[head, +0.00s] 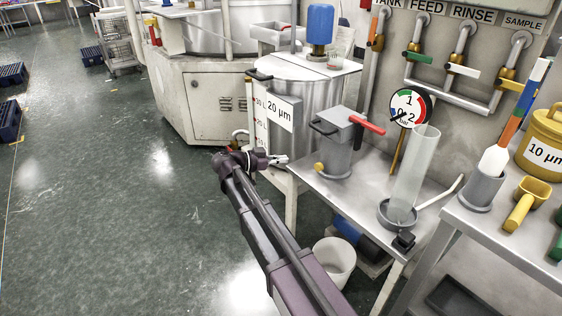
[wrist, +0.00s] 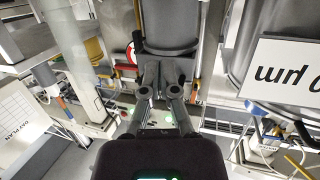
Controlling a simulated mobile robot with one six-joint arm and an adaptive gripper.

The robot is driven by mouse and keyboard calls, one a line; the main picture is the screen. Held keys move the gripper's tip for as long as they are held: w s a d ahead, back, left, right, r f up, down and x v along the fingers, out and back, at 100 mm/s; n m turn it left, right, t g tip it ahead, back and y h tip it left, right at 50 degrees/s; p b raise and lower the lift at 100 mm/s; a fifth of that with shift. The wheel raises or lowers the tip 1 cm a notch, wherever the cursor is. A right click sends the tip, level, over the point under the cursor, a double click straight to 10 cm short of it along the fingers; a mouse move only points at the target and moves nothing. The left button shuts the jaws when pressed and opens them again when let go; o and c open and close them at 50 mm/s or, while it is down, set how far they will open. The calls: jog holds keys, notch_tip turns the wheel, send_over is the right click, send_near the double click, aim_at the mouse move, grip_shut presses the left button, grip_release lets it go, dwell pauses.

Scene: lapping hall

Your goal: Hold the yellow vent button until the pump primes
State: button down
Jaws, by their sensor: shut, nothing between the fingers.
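The yellow vent button (head: 318,168) sticks out at the lower left of the grey pump body (head: 339,150), which stands on a metal bench. My gripper (head: 279,160) is shut and empty, a short way left of the button and apart from it in the head view. In the wrist view the shut fingers (wrist: 160,70) point at the grey pump body (wrist: 170,25). The button cannot be made out there; the fingers may hide it.
A steel drum (head: 310,115) labelled 20 µm stands just behind my gripper. A clear cylinder (head: 414,175) stands to the right on the bench. A white bucket (head: 334,262) is on the floor below. The floor at left is open.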

jog(key=b, duration=0.2)
send_near(319, 164)
jog(key=w+d+r, duration=0.1)
jog(key=d+r, duration=0.1)
jog(key=d, duration=0.2)
jog(key=shift+w+d+f+b, duration=0.3)
jog(key=shift+d+f+b, duration=0.1)
jog(key=shift+f+b, duration=0.3)
jog(key=shift+w+d+f+b, duration=0.3)
jog(key=shift+d+f+b, duration=0.1)
jog(key=shift+f+b, duration=0.25)
jog(key=shift+d+f, duration=0.1)
jog(key=shift+w+d+f, duration=0.2)
jog(key=shift+w+d, duration=0.2)
jog(key=shift+d, duration=0.35)
jog(key=shift+s+d+b, duration=0.1)
jog(key=shift+d+b, duration=0.05)
jog(key=shift+b, duration=0.15)
dwell(1.7)
